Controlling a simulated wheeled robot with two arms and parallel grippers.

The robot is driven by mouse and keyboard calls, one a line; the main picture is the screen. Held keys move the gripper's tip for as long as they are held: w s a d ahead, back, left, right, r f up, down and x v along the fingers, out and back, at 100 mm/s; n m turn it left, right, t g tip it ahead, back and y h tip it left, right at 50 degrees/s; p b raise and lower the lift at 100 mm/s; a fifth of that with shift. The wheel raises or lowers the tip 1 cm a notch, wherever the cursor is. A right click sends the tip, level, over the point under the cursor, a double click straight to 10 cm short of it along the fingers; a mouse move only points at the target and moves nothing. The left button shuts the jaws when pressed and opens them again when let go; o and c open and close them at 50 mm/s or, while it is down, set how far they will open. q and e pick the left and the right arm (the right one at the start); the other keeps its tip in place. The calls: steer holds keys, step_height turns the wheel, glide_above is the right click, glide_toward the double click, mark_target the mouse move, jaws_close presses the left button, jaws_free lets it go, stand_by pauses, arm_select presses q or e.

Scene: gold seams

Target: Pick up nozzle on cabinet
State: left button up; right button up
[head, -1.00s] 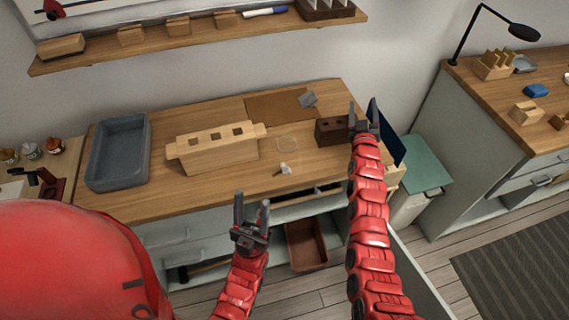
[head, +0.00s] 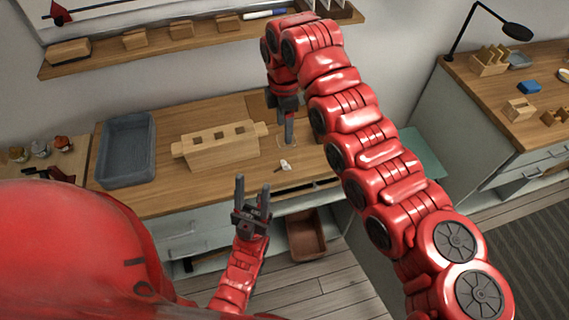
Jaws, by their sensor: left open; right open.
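A small white nozzle (head: 285,165) lies on the wooden top of the cabinet (head: 225,190), near its front edge and right of the long wooden block. My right gripper (head: 287,143) points down above the cabinet top, just behind the nozzle and apart from it as far as I can tell. It is open and empty, though its fingers overlap in this view. My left gripper (head: 253,183) is open and empty, pointing up in front of the cabinet's front edge.
A long wooden block with square holes (head: 220,148) stands left of the nozzle. A grey tray (head: 126,150) is at the cabinet's left end. A wall shelf (head: 200,38) with blocks is above. A brown bin (head: 306,238) sits in the open lower compartment.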

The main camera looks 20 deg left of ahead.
steer(key=p, duration=0.3)
glide_above(285, 162)
step_height(285, 162, down, 11)
steer(key=shift+a+r, duration=0.1)
steer(key=shift+r, duration=0.1)
steer(key=shift+f+p, duration=0.3)
steer(key=shift+p, duration=0.15)
step_height(285, 162, down, 4)
steer(key=shift+s+r+p, duration=0.1)
steer(key=shift+r+p, duration=0.15)
steer(key=shift+p, duration=0.45)
steer(key=shift+f, duration=0.7)
jaws_close()
